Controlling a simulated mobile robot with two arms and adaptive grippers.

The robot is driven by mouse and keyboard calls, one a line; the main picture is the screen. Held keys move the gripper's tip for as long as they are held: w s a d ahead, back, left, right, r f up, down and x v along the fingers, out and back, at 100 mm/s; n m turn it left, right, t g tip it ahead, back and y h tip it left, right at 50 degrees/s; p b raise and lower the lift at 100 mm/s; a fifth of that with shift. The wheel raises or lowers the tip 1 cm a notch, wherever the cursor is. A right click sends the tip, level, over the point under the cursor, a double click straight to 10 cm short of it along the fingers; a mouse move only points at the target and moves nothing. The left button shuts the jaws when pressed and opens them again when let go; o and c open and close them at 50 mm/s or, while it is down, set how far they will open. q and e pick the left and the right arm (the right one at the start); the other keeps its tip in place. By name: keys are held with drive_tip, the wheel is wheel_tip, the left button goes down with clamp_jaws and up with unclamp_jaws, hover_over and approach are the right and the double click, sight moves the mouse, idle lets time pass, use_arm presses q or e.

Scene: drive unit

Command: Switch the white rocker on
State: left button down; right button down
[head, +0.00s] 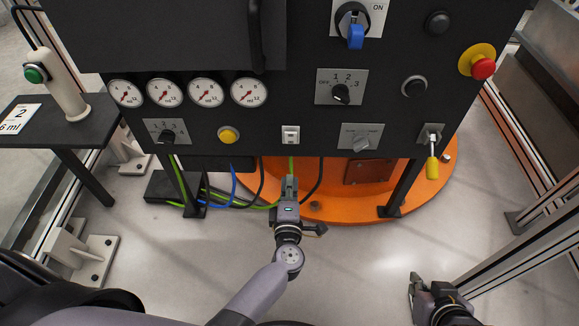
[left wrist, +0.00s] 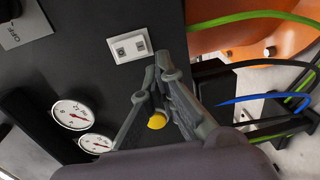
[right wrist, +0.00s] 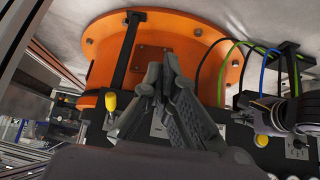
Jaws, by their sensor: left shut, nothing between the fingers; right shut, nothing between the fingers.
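The white rocker (head: 291,135) is a small white switch plate low on the black panel, right of the yellow button. It also shows in the left wrist view (left wrist: 130,47), above and left of the fingertips. My left gripper (head: 289,182) is shut and empty, just below the rocker in the head view and apart from it. Its fingertips (left wrist: 164,62) also show in the left wrist view. My right gripper (head: 414,280) is shut and empty at the lower right, well away from the rocker. It shows in the right wrist view (right wrist: 156,62) too.
Around the rocker are a yellow button (head: 228,134), a grey rotary switch (head: 361,141), a black selector (head: 341,93) and a yellow-handled lever (head: 432,165). Gauges (head: 206,92) sit above left. An orange base (head: 330,206) and cables lie below the panel.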

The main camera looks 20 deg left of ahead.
use_arm(q)
drive_tip(key=shift+f+v, duration=0.15)
drive_tip(key=shift+v, duration=0.7)
drive_tip(key=shift+f+v, duration=0.2)
drive_tip(key=shift+v, duration=0.7)
use_arm(e)
drive_tip(key=shift+s+d+f+g, duration=0.1)
drive_tip(key=shift+s+f+g, duration=0.1)
drive_tip(key=shift+s, duration=0.15)
drive_tip(key=shift+s+d+f+g, duration=0.1)
drive_tip(key=shift+s+g, duration=0.1)
drive_tip(key=shift+s, duration=0.1)
use_arm(q)
drive_tip(key=shift+d+r, duration=0.1)
